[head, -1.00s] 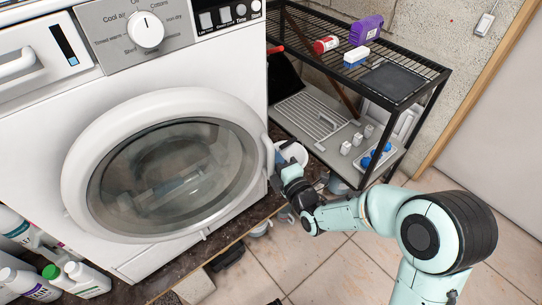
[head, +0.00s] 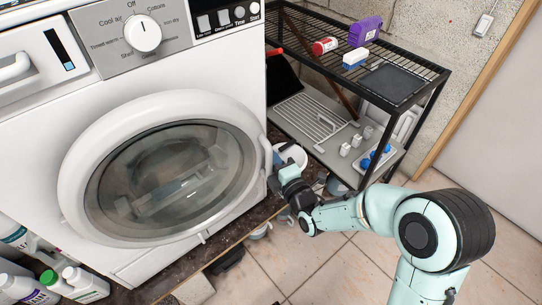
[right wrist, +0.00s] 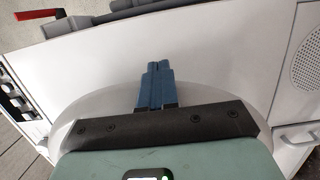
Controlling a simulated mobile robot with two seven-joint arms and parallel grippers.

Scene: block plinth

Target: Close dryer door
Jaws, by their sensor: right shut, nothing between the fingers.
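The dryer (head: 232,62) is white and fills the left of the head view. Its round door (head: 95,140) has a white rim and a dark glass window, and it appears to lie against or very near the front; I cannot tell if it is latched. My right gripper (head: 274,160) is at the door's right edge, its blue fingers shut with nothing between them. In the right wrist view the shut fingers (right wrist: 157,80) point at the white surface, over the curved door rim (right wrist: 95,101). Whether they touch it is unclear. My left gripper is not in view.
A black wire shelf (head: 425,67) stands right of the dryer with a purple container (head: 366,30) and small items on it. Bottles (head: 85,284) stand at the lower left. Tiled floor (head: 330,270) is open in front at the right.

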